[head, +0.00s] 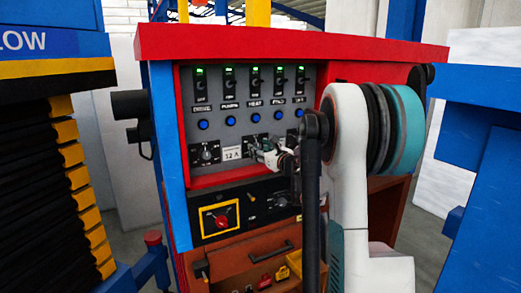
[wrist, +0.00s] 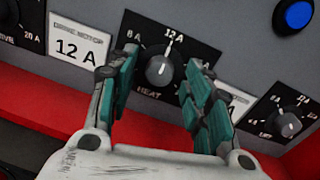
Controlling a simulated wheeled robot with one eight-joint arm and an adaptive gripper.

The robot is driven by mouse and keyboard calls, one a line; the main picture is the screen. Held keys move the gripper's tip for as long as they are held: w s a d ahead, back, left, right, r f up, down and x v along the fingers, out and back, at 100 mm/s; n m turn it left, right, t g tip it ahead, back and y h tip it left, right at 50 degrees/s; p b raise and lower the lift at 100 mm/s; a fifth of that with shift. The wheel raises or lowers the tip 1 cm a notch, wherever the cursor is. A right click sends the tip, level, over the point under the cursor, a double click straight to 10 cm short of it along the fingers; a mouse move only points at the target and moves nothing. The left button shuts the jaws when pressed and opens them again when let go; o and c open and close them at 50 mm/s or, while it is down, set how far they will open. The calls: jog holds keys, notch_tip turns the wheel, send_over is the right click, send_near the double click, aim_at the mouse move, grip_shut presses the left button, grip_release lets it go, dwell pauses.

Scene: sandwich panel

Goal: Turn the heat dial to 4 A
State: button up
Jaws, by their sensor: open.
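The heat dial (wrist: 159,71) is a grey round knob on a black plate marked HEAT. Its white pointer is turned up toward the 12 A mark; the 8 A mark shows at upper left. I cannot see a 4 A mark. My gripper (wrist: 162,64) is open, with one teal-and-grey finger on each side of the knob and gaps visible between fingers and knob. Whether the fingertips touch the plate I cannot tell. In the head view my gripper (head: 268,153) is at the panel's dial row and covers most of the heat dial.
A 12 A label (wrist: 78,47) sits left of the heat plate, with the drive dial (head: 207,154) beyond it. Another dial (wrist: 288,125) is at right. A blue button (wrist: 297,15) is above. Several switches (head: 254,78) with green lights line the panel's top. A red ledge runs below.

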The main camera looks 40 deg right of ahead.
jog(key=shift+w, duration=0.1)
grip_shut()
